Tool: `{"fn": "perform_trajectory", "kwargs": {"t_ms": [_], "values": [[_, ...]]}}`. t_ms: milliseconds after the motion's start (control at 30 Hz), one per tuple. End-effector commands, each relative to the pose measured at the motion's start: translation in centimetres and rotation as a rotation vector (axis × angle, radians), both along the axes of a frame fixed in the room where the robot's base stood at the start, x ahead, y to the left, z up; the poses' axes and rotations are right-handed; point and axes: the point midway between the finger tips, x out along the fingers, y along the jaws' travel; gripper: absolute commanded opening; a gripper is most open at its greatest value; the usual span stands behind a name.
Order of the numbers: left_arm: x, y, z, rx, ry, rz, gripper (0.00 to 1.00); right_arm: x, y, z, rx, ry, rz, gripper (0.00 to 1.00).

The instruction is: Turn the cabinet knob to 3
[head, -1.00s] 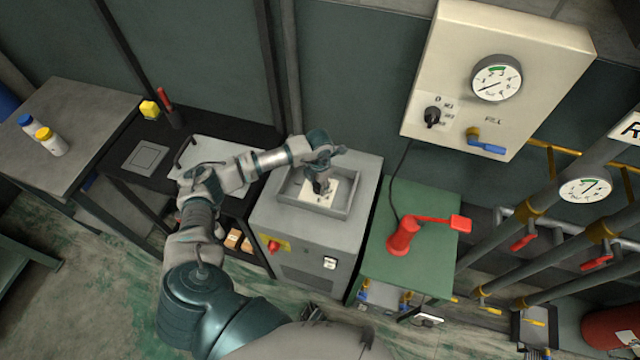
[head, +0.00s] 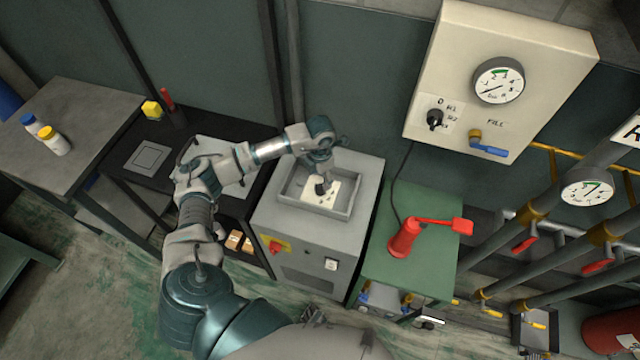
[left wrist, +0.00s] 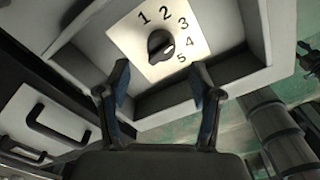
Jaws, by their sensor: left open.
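The cabinet knob (left wrist: 160,46) is black and round with a raised grip, on a white plate (left wrist: 125,38) marked 1 to 5. The plate lies in the recessed top of the grey cabinet (head: 275,215). I cannot tell surely which number the knob points to. My left gripper (head: 322,186) reaches down over the plate in the head view and hides part of it. In the left wrist view its two fingers (left wrist: 160,88) are apart and empty, and the knob shows beyond their tips. My right gripper is not in view.
A raised rim (head: 285,187) surrounds the plate. A green table (head: 440,225) with a red lever device (head: 405,238) stands to the right. A wall box (head: 560,60) with a gauge (head: 499,81) and another black knob (head: 434,120) hangs above. A black bench (head: 115,165) is at left.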

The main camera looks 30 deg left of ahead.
Motion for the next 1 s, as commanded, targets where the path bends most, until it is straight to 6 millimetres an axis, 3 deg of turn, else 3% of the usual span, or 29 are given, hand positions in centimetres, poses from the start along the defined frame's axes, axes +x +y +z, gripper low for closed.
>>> {"fn": "perform_trajectory", "kwargs": {"t_ms": [100,333,1000], "values": [[0.0,0.1,2.7,0.001,-0.001,0.000,0.65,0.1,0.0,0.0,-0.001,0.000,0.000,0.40],[0.0,0.2,5.7,0.001,0.002,0.000,0.65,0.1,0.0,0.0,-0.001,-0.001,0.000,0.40],[-0.1,0.2,6.2,0.000,0.003,0.000,0.65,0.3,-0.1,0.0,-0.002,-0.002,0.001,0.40]]}}
